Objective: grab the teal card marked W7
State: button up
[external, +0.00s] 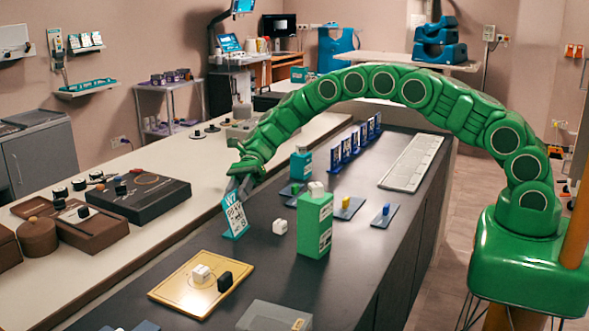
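The teal card (235,217) stands tilted near the left edge of the dark counter, with white markings on its face that look like W7 at the top. My gripper (239,190) reaches down from the left end of my green arm, and its grey fingers meet the card's upper edge. The fingers overlap the card's top in this view. I cannot tell whether they are closed on it or only around it. The card's lower edge is at or very close to the counter top.
A yellow board (170,291) lies in front. Several blue cards (347,147) stand in a row behind. A white keyboard-like strip (412,163) lies at the right.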

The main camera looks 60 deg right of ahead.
aim_at(226, 216)
jog(key=x, duration=0.4)
jog(key=shift+a+r, duration=0.15)
jog(key=shift+a, duration=0.05)
jog(key=shift+c, duration=0.3)
grip_shut()
